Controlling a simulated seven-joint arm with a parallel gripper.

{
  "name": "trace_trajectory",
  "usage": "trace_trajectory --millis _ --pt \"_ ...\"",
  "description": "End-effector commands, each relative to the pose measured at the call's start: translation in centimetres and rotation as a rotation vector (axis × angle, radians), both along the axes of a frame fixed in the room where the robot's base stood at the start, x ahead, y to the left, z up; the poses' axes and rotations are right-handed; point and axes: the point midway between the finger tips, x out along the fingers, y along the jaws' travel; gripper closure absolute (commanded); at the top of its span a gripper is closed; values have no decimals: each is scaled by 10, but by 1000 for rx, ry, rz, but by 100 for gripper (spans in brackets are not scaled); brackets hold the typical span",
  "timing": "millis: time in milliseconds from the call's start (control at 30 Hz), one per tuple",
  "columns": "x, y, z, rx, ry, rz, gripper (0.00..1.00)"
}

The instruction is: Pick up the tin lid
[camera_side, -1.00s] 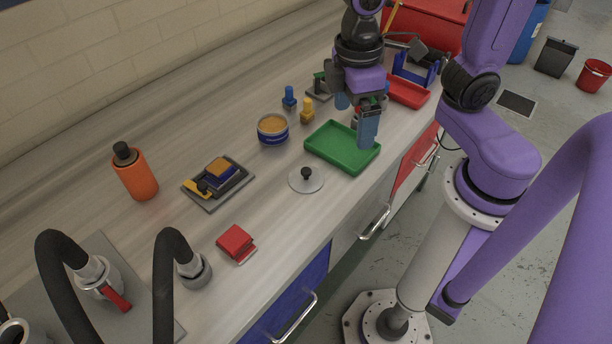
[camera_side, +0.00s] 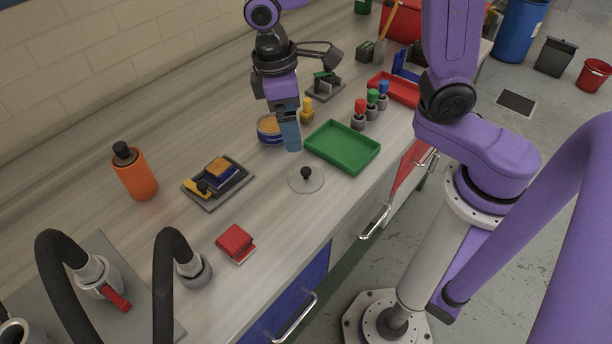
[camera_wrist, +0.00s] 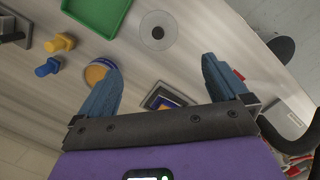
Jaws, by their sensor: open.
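The tin lid (camera_side: 306,180) is a pale round disc with a black knob, lying flat on the bench in front of the green tray. It also shows in the wrist view (camera_wrist: 171,30), top centre, beyond the fingertips. My gripper (camera_side: 290,148) is in the air over the bench, up and to the left of the lid in the side view, apart from it. In the wrist view its two blue fingers (camera_wrist: 160,75) are spread with nothing between them at the tips. The round tin (camera_side: 268,130) with a tan top is partly hidden behind my gripper in the side view.
The green tray (camera_side: 343,146) lies right of the lid. A dark tray with yellow and blue items (camera_side: 217,182), a red block (camera_side: 235,241) and an orange bottle (camera_side: 135,172) are to the left. Several colour-topped pegs (camera_side: 371,106) stand behind the green tray. Bench around the lid is clear.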

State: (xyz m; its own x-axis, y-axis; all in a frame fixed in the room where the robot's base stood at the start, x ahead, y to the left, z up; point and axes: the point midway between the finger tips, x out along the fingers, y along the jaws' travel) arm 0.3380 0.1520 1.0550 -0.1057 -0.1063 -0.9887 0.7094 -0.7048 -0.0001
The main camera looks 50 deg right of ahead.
Motion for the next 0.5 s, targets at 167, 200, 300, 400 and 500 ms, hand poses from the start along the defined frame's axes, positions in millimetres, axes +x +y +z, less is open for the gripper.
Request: trace_trajectory --millis 167,200,300,400,500 --pt "-5 -5 -35 -4 6 0 0" --pt "-5 -6 -42 -5 5 0 0" --pt "-7 -8 -60 -4 6 -1 0" --pt "-9 -9 -76 -4 4 1 0" --pt "-9 -10 -85 -2 2 0 0"
